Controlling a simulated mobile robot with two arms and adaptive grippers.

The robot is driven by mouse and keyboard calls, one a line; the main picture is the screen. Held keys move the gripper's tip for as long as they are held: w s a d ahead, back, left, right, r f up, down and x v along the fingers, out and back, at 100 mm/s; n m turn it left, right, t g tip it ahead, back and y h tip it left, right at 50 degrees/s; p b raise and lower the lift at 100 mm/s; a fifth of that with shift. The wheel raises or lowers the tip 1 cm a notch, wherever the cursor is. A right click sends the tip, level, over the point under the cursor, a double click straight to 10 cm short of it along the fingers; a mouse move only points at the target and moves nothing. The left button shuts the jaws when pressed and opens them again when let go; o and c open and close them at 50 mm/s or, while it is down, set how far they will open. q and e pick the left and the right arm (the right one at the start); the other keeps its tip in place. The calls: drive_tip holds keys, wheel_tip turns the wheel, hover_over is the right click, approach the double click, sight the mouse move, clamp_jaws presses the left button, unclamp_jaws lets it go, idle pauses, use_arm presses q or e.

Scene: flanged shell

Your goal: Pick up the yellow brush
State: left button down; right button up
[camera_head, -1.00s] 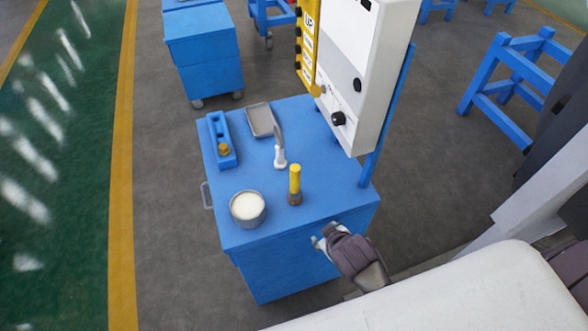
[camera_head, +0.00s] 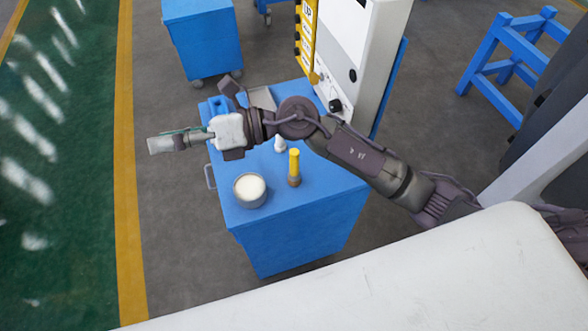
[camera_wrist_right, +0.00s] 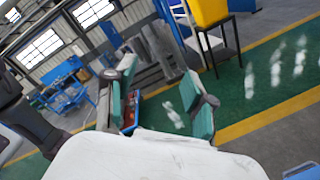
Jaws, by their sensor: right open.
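The yellow brush (camera_head: 294,164) stands upright on the blue cart's top (camera_head: 325,200), yellow handle up and brownish head down. My right arm reaches in from the right, passing behind the brush in the head view. My right gripper (camera_head: 165,142) is left of the brush, out past the cart's left side, well apart from it. In the right wrist view its two green-padded fingers (camera_wrist_right: 167,102) are spread and empty, and the brush does not show there. My left gripper is not in view.
A round pot with pale contents (camera_head: 249,189) stands left of the brush. A white-tipped tool (camera_head: 280,145) and a grey tray (camera_head: 262,97) are partly hidden by my arm. A white control box (camera_head: 365,50) rises at the cart's back right. Open floor lies left.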

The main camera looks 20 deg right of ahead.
wheel_tip(320, 180, down, 6)
drive_tip(key=d+n+g+h, duration=0.1)
drive_tip(key=n+g+h, duration=0.1)
drive_tip(key=n+h, duration=0.35)
drive_tip(key=h, duration=1.2)
approach(294, 160)
drive_tip(key=shift+w+a+r, duration=0.25)
drive_tip(key=shift+w+r, duration=0.35)
drive_tip(key=shift+w, duration=0.1)
drive_tip(key=shift+d+f+h, duration=0.2)
drive_tip(key=shift+f+h, duration=0.05)
wheel_tip(294, 160, down, 7)
drive_tip(key=b, duration=0.4)
drive_tip(key=shift+f, duration=0.2)
drive_tip(key=f, duration=0.2)
drive_tip(key=f+b, duration=0.1)
drive_tip(key=f, duration=0.1)
drive_tip(key=f+b, duration=0.1)
drive_tip(key=shift+s+f, duration=0.3)
drive_tip(key=shift+f, duration=0.1)
drive_tip(key=shift+r, duration=0.1)
clamp_jaws()
drive_tip(key=shift+r, duration=0.15)
